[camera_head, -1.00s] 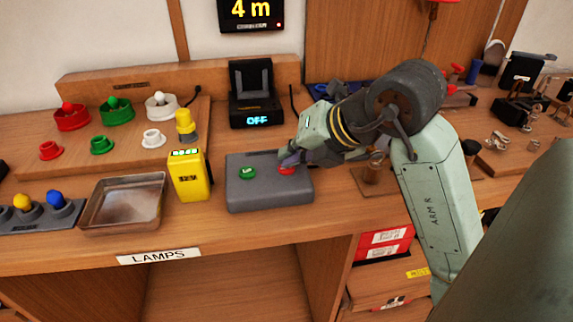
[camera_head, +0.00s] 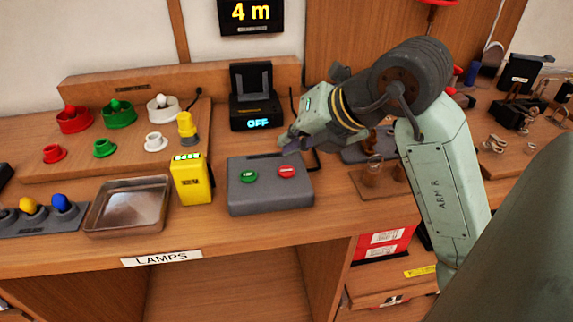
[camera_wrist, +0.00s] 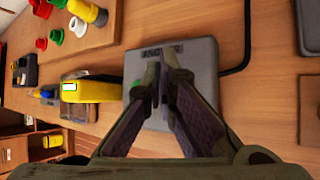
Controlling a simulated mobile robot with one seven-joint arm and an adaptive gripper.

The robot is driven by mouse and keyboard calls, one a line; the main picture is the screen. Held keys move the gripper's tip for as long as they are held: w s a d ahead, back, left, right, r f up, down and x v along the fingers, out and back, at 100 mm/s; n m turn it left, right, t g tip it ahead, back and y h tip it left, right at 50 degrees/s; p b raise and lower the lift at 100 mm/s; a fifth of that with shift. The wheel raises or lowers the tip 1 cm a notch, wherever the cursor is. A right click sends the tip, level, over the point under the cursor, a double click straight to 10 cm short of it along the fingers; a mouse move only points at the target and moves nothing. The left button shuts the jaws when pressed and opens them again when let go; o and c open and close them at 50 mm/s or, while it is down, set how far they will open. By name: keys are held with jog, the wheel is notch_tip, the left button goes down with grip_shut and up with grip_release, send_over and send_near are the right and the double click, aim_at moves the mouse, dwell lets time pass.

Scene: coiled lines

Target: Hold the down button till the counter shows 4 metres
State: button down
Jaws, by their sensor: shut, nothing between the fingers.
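The grey button box (camera_head: 270,200) stands on the bench with a green up button (camera_head: 248,176) on its left and a red button (camera_head: 288,172) on its right. The red button is uncovered in the head view. The counter display (camera_head: 251,14) on the wall shows "4 m" in yellow. My gripper (camera_head: 288,142) is shut and empty, above the back edge of the box and apart from the red button.
A yellow device (camera_head: 190,180) stands left of the box, beside a metal tray (camera_head: 128,205). A black device reading "OFF" (camera_head: 255,105) stands behind the box. Hooks and small fittings fill the bench to the right.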

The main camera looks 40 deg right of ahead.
aim_at(290, 168)
jog(key=shift+r+p, duration=0.6)
jog(key=shift+r, duration=0.95)
jog(key=shift+s+f, duration=0.1)
